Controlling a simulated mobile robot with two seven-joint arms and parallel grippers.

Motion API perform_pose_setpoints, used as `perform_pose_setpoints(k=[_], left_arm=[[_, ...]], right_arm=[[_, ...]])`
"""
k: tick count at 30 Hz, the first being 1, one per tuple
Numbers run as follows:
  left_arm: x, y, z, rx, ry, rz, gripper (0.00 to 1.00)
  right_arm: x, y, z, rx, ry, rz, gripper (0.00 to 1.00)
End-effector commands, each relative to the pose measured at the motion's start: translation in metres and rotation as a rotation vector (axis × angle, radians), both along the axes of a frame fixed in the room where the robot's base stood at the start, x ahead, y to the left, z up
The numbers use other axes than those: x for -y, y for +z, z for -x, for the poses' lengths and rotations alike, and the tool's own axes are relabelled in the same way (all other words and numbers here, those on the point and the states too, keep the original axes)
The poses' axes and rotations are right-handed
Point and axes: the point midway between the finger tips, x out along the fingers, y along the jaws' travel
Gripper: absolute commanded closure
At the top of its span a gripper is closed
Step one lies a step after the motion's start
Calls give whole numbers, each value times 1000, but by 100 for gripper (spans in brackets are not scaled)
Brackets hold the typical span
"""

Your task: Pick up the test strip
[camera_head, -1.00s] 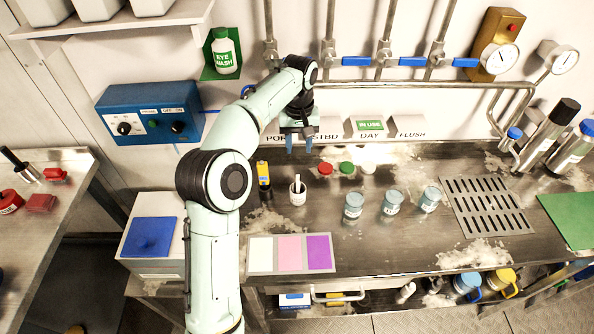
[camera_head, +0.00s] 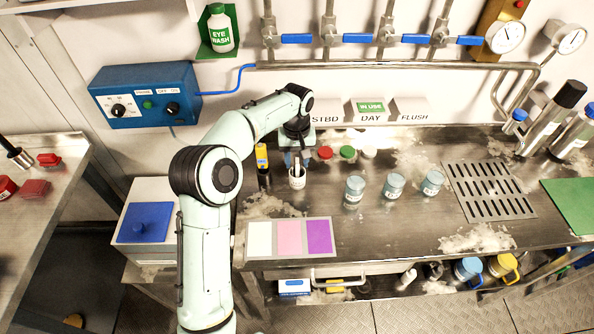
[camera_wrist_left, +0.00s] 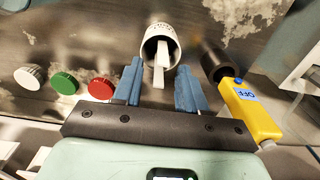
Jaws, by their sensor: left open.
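The white test strip (camera_wrist_left: 160,62) stands in a small white cup (camera_wrist_left: 163,34), its end sticking out of the cup's mouth. In the head view the cup (camera_head: 297,181) is on the steel bench, left of the three blue-lidded jars, and the strip (camera_head: 297,170) shows above its rim. My left gripper (camera_head: 297,158) is at the cup, partly hiding it from the head. In the wrist view the blue fingers of this gripper (camera_wrist_left: 159,86) are open, one on each side of the strip's end, with clear gaps. My right gripper is in neither view.
Red (camera_head: 325,153), green (camera_head: 347,153) and white caps are near the wall. A colour chart (camera_head: 290,238) lies at the bench's front edge.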

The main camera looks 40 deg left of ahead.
Motion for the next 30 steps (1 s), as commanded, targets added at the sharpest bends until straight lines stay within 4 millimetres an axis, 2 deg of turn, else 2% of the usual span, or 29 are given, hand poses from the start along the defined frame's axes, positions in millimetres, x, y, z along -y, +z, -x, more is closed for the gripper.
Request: perform_pose_setpoints(k=[3,9,10,13,14,26,30], left_arm=[[0,-8,0,1,0,1,58],[0,-7,-1,2,0,-1,58],[0,-7,-1,2,0,-1,62],[0,-7,-1,1,0,0,94],[0,-7,-1,1,0,0,100],[0,-6,-1,2,0,-1,100],[0,6,-2,6,0,-1,100]], right_arm=[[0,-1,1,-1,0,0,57],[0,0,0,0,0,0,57],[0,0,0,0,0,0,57],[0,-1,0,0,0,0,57],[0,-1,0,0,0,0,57],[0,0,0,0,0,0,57],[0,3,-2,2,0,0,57]])
